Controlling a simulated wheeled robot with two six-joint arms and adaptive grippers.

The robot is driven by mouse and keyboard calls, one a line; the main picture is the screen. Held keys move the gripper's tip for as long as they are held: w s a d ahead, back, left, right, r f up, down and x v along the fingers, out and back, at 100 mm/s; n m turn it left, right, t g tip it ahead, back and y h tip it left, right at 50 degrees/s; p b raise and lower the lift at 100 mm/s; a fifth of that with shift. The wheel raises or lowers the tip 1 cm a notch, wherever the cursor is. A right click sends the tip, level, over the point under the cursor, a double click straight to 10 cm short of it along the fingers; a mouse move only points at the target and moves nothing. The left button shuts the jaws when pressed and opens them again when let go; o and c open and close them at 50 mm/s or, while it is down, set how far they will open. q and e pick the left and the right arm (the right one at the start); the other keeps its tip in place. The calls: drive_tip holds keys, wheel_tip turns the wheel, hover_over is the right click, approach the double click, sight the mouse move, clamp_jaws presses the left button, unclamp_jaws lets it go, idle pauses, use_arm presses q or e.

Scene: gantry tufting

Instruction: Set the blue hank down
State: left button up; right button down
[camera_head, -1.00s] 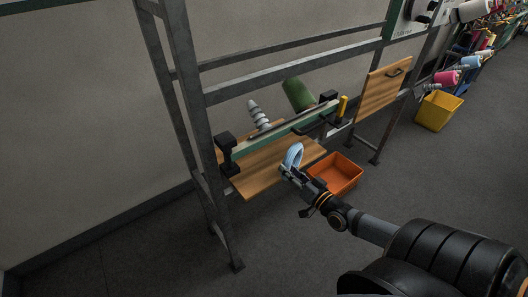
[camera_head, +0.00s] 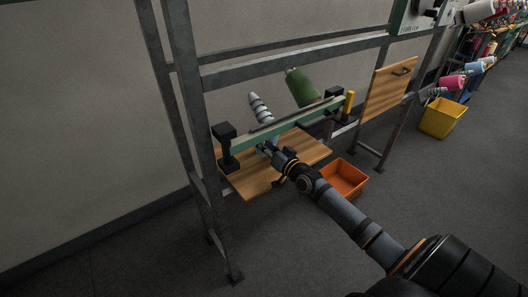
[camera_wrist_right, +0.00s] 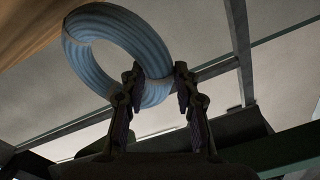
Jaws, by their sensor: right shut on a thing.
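The blue hank (camera_wrist_right: 110,24) is a ring of pale blue strands, seen large in the right wrist view. My right gripper (camera_wrist_right: 160,82) is shut on one side of this ring, with the rest of the loop standing out beyond the fingers. In the head view my right gripper (camera_head: 269,147) reaches over the wooden shelf (camera_head: 256,181), just in front of the green bar. Only a small bit of the hank shows there, mostly hidden by the gripper. I cannot tell whether the hank touches the shelf. My left gripper is not in view.
The green bar (camera_head: 290,122) with black end clamps runs above the shelf. A grey-ringed cone (camera_head: 260,107) and a green cone (camera_head: 302,88) stand behind it. An orange bin (camera_head: 345,177) is on the floor to the right. The shelf's front left is bare.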

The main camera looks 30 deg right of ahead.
drive_tip(key=shift+w+f, duration=0.15)
drive_tip(key=shift+f, duration=0.35)
drive_tip(key=shift+r, duration=0.2)
drive_tip(key=shift+f, duration=0.2)
drive_tip(key=c, duration=1)
unclamp_jaws()
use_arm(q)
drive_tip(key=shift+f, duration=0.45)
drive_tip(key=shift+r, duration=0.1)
use_arm(e)
drive_tip(key=shift+r, duration=0.1)
use_arm(q)
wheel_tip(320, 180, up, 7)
drive_tip(key=p, duration=0.7)
use_arm(e)
drive_tip(key=s+d, duration=0.1)
drive_tip(key=s, duration=1.1)
